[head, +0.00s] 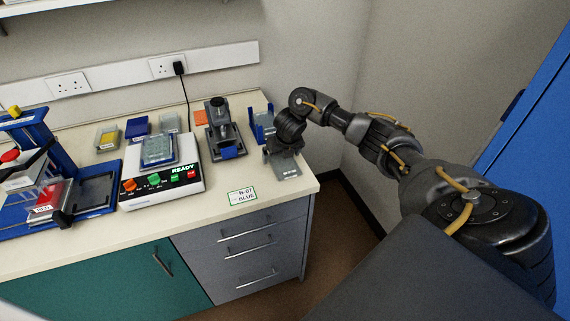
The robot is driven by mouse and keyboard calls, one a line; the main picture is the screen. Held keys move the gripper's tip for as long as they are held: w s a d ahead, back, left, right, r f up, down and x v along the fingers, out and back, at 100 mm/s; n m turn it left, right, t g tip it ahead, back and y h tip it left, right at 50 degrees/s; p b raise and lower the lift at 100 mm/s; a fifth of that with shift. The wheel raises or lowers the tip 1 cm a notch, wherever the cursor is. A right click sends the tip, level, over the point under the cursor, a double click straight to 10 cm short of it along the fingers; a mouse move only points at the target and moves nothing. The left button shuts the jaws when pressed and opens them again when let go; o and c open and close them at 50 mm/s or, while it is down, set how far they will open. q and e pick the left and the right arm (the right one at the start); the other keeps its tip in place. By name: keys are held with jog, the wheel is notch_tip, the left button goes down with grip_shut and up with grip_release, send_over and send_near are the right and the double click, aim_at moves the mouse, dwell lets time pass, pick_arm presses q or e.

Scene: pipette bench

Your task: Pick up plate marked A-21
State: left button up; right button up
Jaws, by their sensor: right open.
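I cannot read a marking A-21 on any plate in the head view. A clear well plate (158,149) sits on top of the white device whose display reads READY. Behind it are a yellow-filled plate (107,138), a blue plate (138,127) and a pale plate (169,122). A plate with a red label (47,201) is in the blue rig at the left. My right gripper (282,152) is open at the bench's right end, just above or at a flat grey piece (286,167); I cannot tell whether they touch. My left gripper is not in view.
The white device (188,188) has coloured buttons. A dark press-like stand (222,130), an orange square (201,118) and a blue holder (260,126) stand near my right gripper. A card reading B-07 BLUE (242,196) lies at the front. The bench (215,212) is clear around it.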

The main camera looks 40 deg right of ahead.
aim_at(281, 162)
jog(key=c, duration=1)
jog(key=shift+r, duration=0.15)
jog(key=shift+w+r+b, duration=0.1)
jog(key=shift+r+b, duration=0.3)
jog(key=shift+r, duration=0.15)
jog(key=shift+r+b, duration=0.35)
jog(key=shift+r, duration=0.3)
jog(key=p+v, duration=0.2)
jog(key=shift+a+r, duration=0.2)
jog(key=shift+r, duration=0.1)
jog(key=s+a+r+p, duration=0.5)
jog(key=s+a+r, duration=0.3)
jog(key=s+a, duration=0.1)
jog(key=shift+s+p, duration=0.25)
jog(key=shift+p, duration=0.1)
jog(key=shift+a+r, duration=0.1)
jog(key=shift+a, duration=0.05)
